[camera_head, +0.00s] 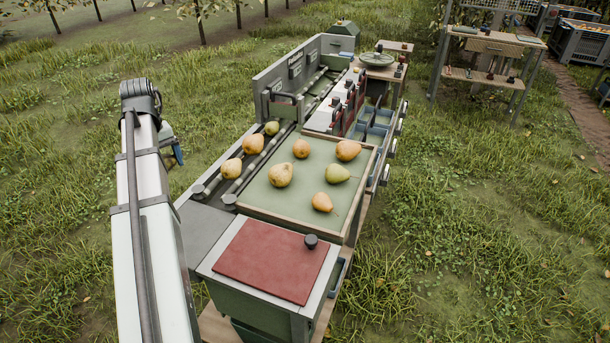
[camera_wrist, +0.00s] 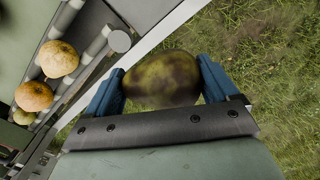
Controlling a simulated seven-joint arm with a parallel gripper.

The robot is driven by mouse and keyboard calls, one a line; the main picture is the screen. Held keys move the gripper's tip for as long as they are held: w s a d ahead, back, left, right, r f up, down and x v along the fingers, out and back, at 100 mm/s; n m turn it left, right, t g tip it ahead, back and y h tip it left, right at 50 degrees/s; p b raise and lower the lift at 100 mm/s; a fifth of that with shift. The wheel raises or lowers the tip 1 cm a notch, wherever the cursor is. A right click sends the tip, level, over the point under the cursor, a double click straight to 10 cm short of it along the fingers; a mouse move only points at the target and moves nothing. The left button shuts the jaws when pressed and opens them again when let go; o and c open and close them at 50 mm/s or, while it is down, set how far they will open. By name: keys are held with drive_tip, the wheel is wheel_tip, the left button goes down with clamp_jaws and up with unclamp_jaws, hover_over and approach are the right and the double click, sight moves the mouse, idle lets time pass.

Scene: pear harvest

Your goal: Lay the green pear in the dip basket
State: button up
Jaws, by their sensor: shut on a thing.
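My gripper (camera_wrist: 161,72) is shut on a dark green pear with brown mottling (camera_wrist: 165,82), held crosswise between the two blue fingers over grass in the wrist view. In the head view my gripper (camera_head: 174,149) shows only in part behind my own arm, left of the machine, and the held pear is hidden. I cannot pick out the dip basket for sure in either view.
Several yellow pears, such as this one (camera_head: 281,175), lie on the tray. Others lie on the rollers behind it, also seen in the wrist view (camera_wrist: 58,58). A red-lidded box (camera_head: 270,258) stands in front. A shelf rack (camera_head: 490,48) stands at back right. Grass surrounds the machine.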

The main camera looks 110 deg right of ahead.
drive_tip(key=s+a+m, duration=0.2)
drive_tip(key=s, duration=0.8)
drive_tip(key=s+a+m, duration=0.2)
drive_tip(key=s+a, duration=0.1)
drive_tip(key=s, duration=0.6)
drive_tip(key=m, duration=0.8)
hover_over(283, 202)
drive_tip(key=f, duration=0.2)
drive_tip(key=shift+a+f, duration=0.1)
drive_tip(key=shift+f, duration=4.6)
drive_tip(key=shift+f, duration=0.15)
drive_tip(key=o, duration=0.9)
wheel_tip(283, 202, up, 12)
drive_tip(key=shift+r, duration=0.2)
